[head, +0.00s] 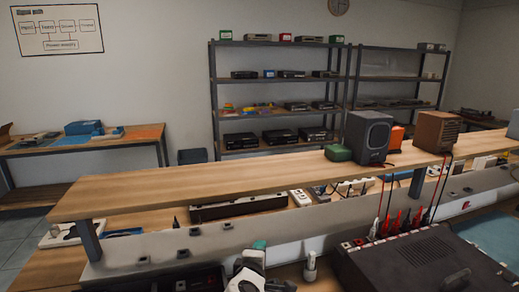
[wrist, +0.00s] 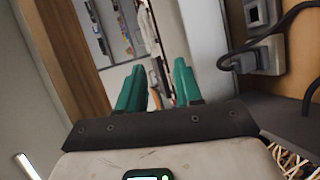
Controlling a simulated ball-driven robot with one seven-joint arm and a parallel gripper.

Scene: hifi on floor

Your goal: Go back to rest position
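My gripper (wrist: 160,88) shows in the wrist view with two teal fingers standing apart. The gap between them is empty, and only distant background shows through it. In the head view my gripper (head: 259,246) is at the bottom middle, in front of the workbench's raised shelf (head: 150,193). Its green tip and pale body show there, and the lower part is cut off by the frame edge.
A dark instrument (head: 425,255) with red and black leads stands close on the right. A small white object (head: 311,267) is just right of my gripper. The wrist view shows a socket (wrist: 265,55) with a dark cable on the right. A speaker (head: 367,137) stands on the raised shelf.

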